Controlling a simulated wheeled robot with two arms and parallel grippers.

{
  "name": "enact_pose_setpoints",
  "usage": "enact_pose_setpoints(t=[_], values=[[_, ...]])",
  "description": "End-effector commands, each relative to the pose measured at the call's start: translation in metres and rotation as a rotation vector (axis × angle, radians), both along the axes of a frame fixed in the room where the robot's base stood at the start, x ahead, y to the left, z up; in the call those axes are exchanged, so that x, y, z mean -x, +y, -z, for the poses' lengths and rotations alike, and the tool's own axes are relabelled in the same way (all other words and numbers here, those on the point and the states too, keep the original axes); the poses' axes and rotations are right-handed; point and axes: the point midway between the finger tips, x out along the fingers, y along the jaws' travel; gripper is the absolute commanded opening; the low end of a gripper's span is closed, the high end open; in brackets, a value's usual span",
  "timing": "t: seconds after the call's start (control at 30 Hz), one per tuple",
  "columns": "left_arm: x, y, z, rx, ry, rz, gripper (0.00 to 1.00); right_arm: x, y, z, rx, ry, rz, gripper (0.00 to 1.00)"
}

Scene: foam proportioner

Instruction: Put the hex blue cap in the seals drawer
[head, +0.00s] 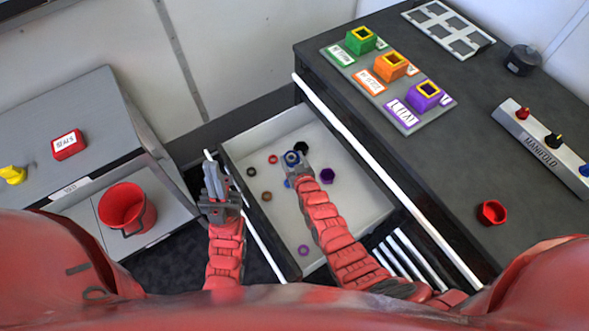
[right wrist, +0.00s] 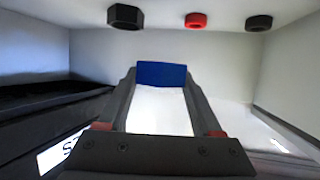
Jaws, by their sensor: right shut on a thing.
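My right gripper (head: 293,161) is inside the outline of the open, light-grey drawer (head: 262,138) in the head view. It is shut on the hex blue cap (right wrist: 161,74), which sits between the fingertips in the right wrist view. The drawer's walls surround the cap in that view; its height above the floor is hard to tell. A white label (right wrist: 62,152), partly cut off and starting with S, is on the drawer's dark front. My left gripper (head: 214,182) is outside the drawer, to its left, apparently empty; its finger gap is unclear.
Several rings and caps lie in the drawer, including a black hex cap (head: 301,147) and a purple one (head: 327,176). The dark counter (head: 450,190) carries a red cap (head: 491,212) and a manifold (head: 543,148). A red bucket (head: 124,208) stands left.

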Motion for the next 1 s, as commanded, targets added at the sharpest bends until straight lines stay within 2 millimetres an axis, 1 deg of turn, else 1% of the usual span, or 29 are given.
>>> enact_pose_setpoints(t=[0.03,0.23,0.4,0.53,0.6,0.87,1.0], values=[[0.000,0.000,0.004,0.000,0.000,0.000,0.00,0.000,0.002,0.007,0.002,0.001,-0.003,0.07],[0.000,0.000,0.007,0.000,0.000,0.000,0.00,0.001,0.001,0.019,0.002,0.001,-0.002,0.07],[0.000,0.000,0.017,0.000,0.000,0.000,0.00,0.000,0.001,0.040,0.004,0.003,-0.002,0.07],[0.000,0.000,0.021,0.000,0.000,0.000,0.00,-0.001,0.000,0.048,0.002,0.002,0.000,0.07],[0.000,0.000,0.021,0.000,0.000,0.000,0.00,0.000,0.000,0.051,0.001,0.003,0.000,0.07],[0.000,0.000,0.021,0.000,0.000,0.000,0.00,0.000,0.000,0.050,-0.001,0.001,0.000,0.07],[0.000,0.000,0.026,0.000,0.000,0.000,0.00,0.000,0.000,0.055,-0.001,0.001,0.000,0.07]])
